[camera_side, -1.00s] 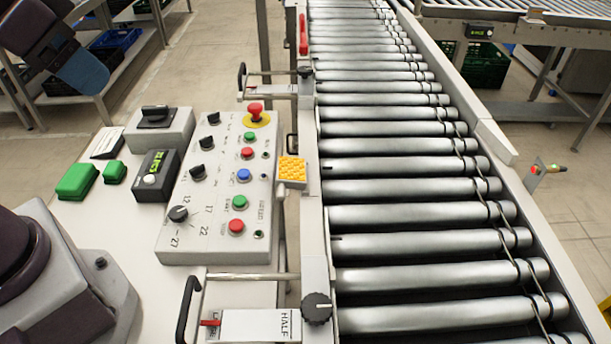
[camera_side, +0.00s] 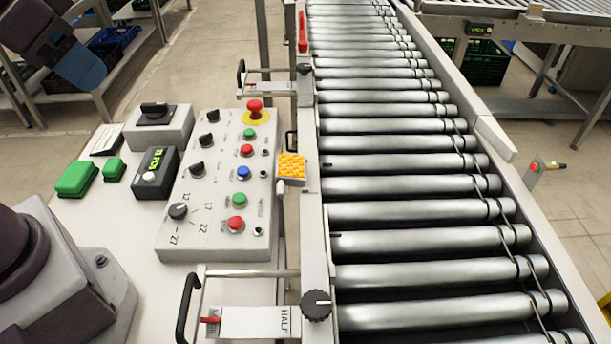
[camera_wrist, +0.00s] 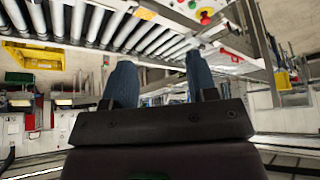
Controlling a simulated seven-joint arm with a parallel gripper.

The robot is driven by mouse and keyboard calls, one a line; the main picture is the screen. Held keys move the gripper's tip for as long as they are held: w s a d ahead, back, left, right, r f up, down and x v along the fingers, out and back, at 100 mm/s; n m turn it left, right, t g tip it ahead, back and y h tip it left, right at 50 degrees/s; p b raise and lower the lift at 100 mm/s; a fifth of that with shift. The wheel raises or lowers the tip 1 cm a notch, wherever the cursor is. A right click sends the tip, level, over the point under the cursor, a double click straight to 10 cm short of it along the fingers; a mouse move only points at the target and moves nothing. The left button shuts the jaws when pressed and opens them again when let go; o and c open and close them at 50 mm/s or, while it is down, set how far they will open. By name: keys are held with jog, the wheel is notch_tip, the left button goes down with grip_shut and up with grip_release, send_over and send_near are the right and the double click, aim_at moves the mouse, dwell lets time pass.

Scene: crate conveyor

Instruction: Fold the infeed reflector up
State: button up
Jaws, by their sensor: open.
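The reflector, a small yellow-orange honeycomb plate (camera_side: 291,167), sits at the left rail of the roller conveyor, beside the control panel. Its textured face shows toward the side camera. A small orange-yellow patch near the top of the wrist view (camera_wrist: 145,13) looks like the same plate. My gripper's two blue fingers (camera_wrist: 160,72) stand apart in the wrist view with nothing between them. In the side view my gripper (camera_side: 80,70) is partly visible at the top left, well away from the reflector. The reflector's hinge cannot be made out.
The control panel (camera_side: 218,185) carries knobs, coloured buttons and a red emergency stop (camera_side: 255,107). Black-handled guide brackets (camera_side: 245,300) stick out from the near rail. Rollers (camera_side: 410,186) fill the conveyor. A small sensor (camera_side: 535,170) stands on the far side. No crate is on the visible rollers.

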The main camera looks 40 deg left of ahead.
jog(key=shift+a+f, duration=0.15)
jog(key=shift+a, duration=0.25)
jog(key=shift+c, duration=0.5)
jog(key=n+h, duration=0.5)
jog(key=n, duration=0.4)
send_near(278, 190)
jog(key=shift+g, duration=0.3)
jog(key=x, duration=0.8)
jog(key=shift+w+d+f, duration=0.15)
jog(key=shift+w, duration=0.15)
grip_shut()
